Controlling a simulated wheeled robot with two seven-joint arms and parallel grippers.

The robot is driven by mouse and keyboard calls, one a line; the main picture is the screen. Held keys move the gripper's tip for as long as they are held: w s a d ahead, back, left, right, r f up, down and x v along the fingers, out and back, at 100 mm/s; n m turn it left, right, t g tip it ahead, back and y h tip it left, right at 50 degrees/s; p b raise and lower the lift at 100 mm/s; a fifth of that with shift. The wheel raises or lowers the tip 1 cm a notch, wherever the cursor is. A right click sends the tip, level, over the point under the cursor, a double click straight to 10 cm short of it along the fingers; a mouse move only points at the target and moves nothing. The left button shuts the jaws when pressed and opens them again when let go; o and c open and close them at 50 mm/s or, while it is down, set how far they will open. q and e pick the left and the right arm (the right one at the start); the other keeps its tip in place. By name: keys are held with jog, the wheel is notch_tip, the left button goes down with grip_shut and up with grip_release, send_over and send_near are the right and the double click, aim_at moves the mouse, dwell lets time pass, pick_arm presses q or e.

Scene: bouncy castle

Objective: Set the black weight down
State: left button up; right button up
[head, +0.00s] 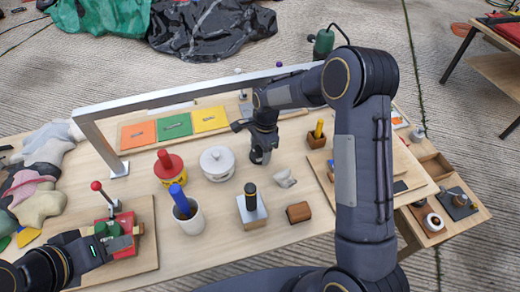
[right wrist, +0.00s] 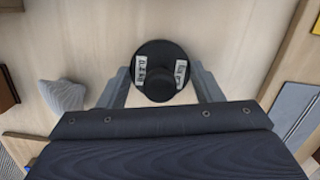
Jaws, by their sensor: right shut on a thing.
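The black weight (right wrist: 160,70) shows in the right wrist view as a round dark disc with a knob and two white labels. It sits between the two fingers of my right gripper (right wrist: 163,88), which is shut on it. In the head view my right gripper (head: 262,155) points down over the wooden table, right of the white lidded pot; the weight is mostly hidden there. Whether the weight touches the table is hard to tell. My left gripper (head: 128,236) is at the lower left, by a red device with green parts; its jaw opening is unclear.
A white lidded pot (head: 217,164), a grey lump (head: 285,178), a block with a black knob (head: 251,207) and a brown block (head: 299,212) stand nearby. A metal frame (head: 200,95) spans the table. Some bare wood surrounds the right gripper.

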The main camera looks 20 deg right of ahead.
jog(key=o, duration=1.3)
jog(key=shift+f, duration=0.1)
jog(key=shift+c, duration=0.2)
